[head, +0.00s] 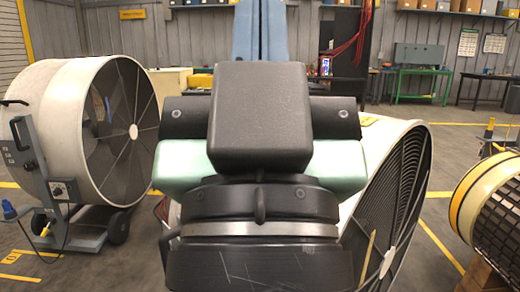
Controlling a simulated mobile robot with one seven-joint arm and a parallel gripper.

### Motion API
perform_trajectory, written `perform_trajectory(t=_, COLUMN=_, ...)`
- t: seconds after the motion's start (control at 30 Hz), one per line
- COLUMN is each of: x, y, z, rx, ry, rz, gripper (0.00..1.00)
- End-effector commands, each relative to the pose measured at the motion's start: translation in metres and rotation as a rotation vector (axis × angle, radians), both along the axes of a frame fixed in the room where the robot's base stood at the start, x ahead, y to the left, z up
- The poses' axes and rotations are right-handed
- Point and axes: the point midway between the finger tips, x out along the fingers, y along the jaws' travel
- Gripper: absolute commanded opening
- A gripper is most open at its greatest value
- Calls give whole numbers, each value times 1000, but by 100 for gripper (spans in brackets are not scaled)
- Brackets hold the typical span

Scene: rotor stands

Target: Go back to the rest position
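A large dark and pale-green body, which looks like part of my own arm, fills the middle of the head view. My gripper's fingers do not show, so I cannot see whether they are open or hold anything. A big white drum fan (70,130) with a dark grille stands at the left on a wheeled grey stand (35,185). A second fan (395,195), with a black grille, stands right of centre, tilted. Its left part is hidden behind the dark body.
A cream and black drum (485,210) lies at the right edge, cut off by the frame. A green workbench (420,80) and a dark table (485,85) stand at the back wall. Grey floor (445,150) with yellow lines is clear between the right fan and the drum.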

Motion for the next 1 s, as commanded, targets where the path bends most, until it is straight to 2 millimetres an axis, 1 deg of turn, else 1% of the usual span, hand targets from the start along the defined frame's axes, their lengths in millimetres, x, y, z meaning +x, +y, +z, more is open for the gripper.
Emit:
perform_trajectory(t=0.03, x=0, y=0, z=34, rx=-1, ry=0, rz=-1, gripper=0)
perform_trajectory(t=0.77, x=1, y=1, z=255, rx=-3, ry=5, rz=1, gripper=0)
perform_trajectory(t=0.8, x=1, y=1, z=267, rx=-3, ry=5, rz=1, gripper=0)
perform_trajectory(t=0.9, x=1, y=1, z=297, rx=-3, ry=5, rz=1, gripper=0)
perform_trajectory(t=1.0, x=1, y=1, z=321, rx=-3, ry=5, rz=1, gripper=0)
